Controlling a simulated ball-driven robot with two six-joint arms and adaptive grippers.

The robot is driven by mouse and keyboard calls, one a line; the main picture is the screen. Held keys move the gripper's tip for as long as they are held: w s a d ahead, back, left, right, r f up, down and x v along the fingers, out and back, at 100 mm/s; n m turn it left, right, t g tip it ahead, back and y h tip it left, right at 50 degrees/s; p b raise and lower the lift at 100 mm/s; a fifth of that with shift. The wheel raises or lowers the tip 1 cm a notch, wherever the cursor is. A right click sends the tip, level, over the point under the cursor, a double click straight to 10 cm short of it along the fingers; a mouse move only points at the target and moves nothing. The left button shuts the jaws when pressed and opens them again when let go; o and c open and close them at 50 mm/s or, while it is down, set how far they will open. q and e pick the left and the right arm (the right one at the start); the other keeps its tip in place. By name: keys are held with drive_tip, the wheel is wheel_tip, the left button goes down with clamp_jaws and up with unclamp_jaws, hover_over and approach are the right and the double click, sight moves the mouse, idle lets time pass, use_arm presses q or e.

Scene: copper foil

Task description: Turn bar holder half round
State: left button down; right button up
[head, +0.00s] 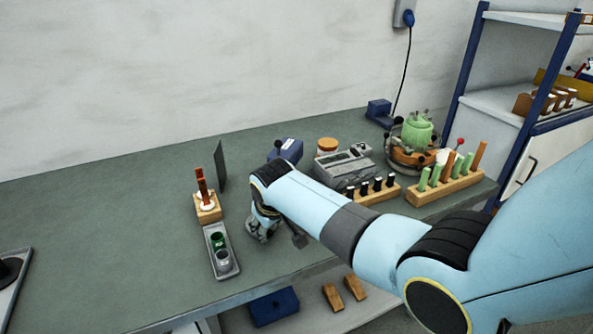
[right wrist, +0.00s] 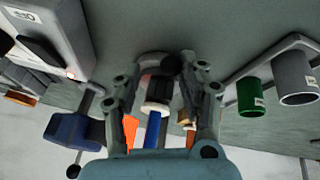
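A small wooden block (head: 207,211) with a white collar and upright red-brown bars stands on the table left of my right gripper; it looks like the bar holder. My right gripper (head: 272,232) is low over the table, apart from that block in the head view. In the right wrist view its fingers (right wrist: 165,85) stand apart. A dark piece with a white ring (right wrist: 156,107), with blue and orange parts, shows between them; I cannot tell whether it is touched. My left gripper is not in view.
A grey tray (head: 221,268) with green and grey cups lies in front of the block. A dark upright panel (head: 219,166) stands behind it. A grey device (head: 340,175), a wooden rack with green and orange bars (head: 450,190) and a blue box (head: 290,150) stand right.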

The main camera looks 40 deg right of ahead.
drive_tip(key=n, duration=0.1)
drive_tip(key=d+n+y+b, duration=0.1)
drive_tip(key=shift+d+f+n, duration=0.2)
drive_tip(key=shift+n, duration=0.1)
drive_tip(key=n+y+b, duration=0.1)
drive_tip(key=n+b, duration=0.1)
drive_tip(key=d+n+b, duration=0.1)
drive_tip(key=n+b, duration=0.1)
drive_tip(key=b, duration=0.1)
drive_tip(key=w+d+n+y+b, duration=0.1)
drive_tip(key=n+b, duration=0.1)
drive_tip(key=shift+w+d+f+y, duration=0.1)
drive_tip(key=shift+d+f+y, duration=0.1)
drive_tip(key=shift+y, duration=0.1)
drive_tip(key=n+b, duration=0.2)
drive_tip(key=b, duration=0.1)
drive_tip(key=w+d+n+g+y+b, duration=0.1)
drive_tip(key=n+b, duration=0.1)
drive_tip(key=b, duration=0.2)
drive_tip(key=w+n+y+b, duration=0.1)
drive_tip(key=n+b, duration=0.2)
drive_tip(key=b, duration=0.1)
drive_tip(key=shift+w+d+g, duration=0.15)
drive_tip(key=shift+d+g, duration=0.05)
drive_tip(key=shift+g, duration=0.2)
drive_tip(key=p+v, duration=0.1)
drive_tip(key=v, duration=1)
drive_tip(key=shift+r, duration=0.2)
